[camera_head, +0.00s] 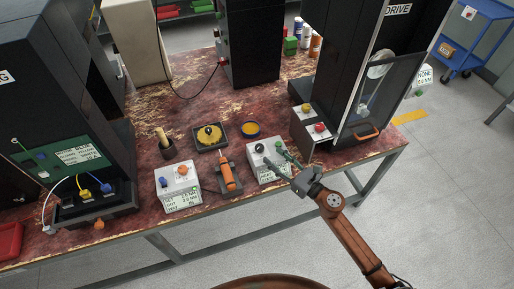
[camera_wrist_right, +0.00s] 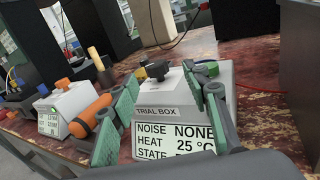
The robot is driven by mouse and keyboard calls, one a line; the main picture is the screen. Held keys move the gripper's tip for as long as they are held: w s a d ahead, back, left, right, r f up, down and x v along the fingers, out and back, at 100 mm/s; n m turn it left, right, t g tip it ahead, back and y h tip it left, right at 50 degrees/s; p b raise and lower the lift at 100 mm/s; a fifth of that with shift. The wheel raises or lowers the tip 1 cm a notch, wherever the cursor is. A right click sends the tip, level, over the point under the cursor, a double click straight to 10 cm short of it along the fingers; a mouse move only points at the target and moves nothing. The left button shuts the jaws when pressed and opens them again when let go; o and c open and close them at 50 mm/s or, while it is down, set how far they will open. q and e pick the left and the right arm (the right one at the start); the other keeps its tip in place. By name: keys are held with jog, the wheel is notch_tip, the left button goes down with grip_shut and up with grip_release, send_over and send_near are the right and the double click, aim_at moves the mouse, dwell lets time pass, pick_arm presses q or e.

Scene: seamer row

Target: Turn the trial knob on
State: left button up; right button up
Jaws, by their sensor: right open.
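The trial box (camera_head: 266,176) is a small white box near the table's front edge, with a black knob (camera_head: 259,147) on its top. In the right wrist view the box (camera_wrist_right: 157,113) reads TRIAL BOX, NOISE NONE, HEAT 25 °C; the STATE value is partly hidden. The black knob (camera_wrist_right: 157,70) shows between and beyond the fingers. My right gripper (camera_head: 279,158) is open over the box's right front side; its green-padded fingers (camera_wrist_right: 163,82) straddle the box in the wrist view. Whether they touch it I cannot tell. My left gripper is not in view.
Left of the trial box are an orange-handled tool (camera_head: 228,176) in a holder and another white box (camera_head: 180,199) with an orange knob (camera_head: 182,170). A yellow-filled tray (camera_head: 198,146) sits behind. The dark drive cabinet (camera_head: 340,50) with red and yellow buttons stands at right.

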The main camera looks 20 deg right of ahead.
aim_at(262, 150)
jog(key=shift+w+a+f+n+g, duration=0.15)
jog(key=shift+a+n+g, duration=0.15)
jog(key=shift+n, duration=0.2)
jog(key=shift+w+a, duration=0.2)
jog(key=shift+w, duration=0.1)
jog(key=x, duration=0.7)
jog(key=c, duration=1.1)
jog(key=shift+a, duration=0.35)
jog(key=shift+c, duration=0.3)
jog(key=shift+d, duration=0.2)
grip_shut()
